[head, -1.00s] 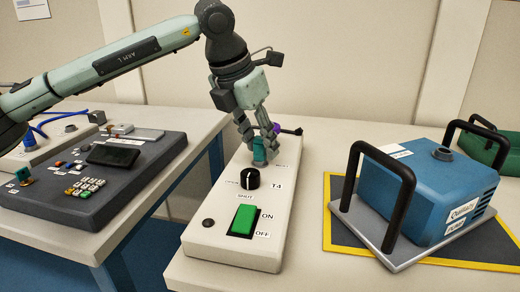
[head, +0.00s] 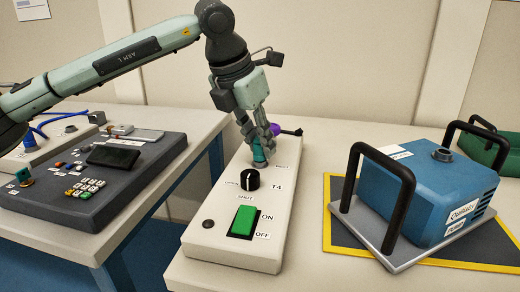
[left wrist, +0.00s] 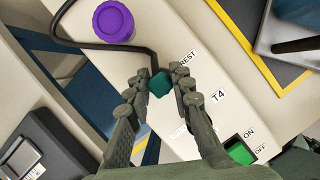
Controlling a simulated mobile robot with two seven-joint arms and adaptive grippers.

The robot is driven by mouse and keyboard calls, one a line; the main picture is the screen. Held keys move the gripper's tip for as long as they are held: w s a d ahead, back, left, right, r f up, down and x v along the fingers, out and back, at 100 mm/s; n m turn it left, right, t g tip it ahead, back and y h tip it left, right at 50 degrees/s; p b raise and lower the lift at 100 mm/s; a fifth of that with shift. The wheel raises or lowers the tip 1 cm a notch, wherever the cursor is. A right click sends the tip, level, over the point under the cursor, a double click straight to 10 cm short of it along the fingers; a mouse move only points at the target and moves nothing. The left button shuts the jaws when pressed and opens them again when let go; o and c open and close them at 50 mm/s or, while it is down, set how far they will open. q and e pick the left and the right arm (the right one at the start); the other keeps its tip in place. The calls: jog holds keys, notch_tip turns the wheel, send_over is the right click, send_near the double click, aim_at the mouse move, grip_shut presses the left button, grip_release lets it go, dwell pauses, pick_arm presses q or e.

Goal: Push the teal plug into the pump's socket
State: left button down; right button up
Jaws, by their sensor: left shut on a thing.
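The teal plug (head: 260,154) stands by the REST label on the white T4 panel (head: 215,248). It also shows in the left wrist view (left wrist: 160,83), between the fingertips. My left gripper (head: 259,157) is shut on it; the fingers hide part of its sides. A dark cable (left wrist: 100,46) runs close to the plug. I cannot tell whether the plug is clear of the panel. The blue pump (head: 415,190) stands to the right, with a round grey port (head: 442,155) on top. I cannot tell whether this port is the socket.
The panel bears a black knob (head: 250,179), a green switch (head: 244,221) and a purple round part (head: 275,129). Black handles (head: 400,200) flank the pump on its grey plate (head: 385,258). A dark keypad console (head: 50,222) sits left. Bare table lies between panel and pump.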

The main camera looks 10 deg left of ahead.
pick_arm(q)
jog(key=shift+r+p, duration=1.75)
jog(key=shift+r, duration=1.7)
jog(key=shift+d, duration=0.1)
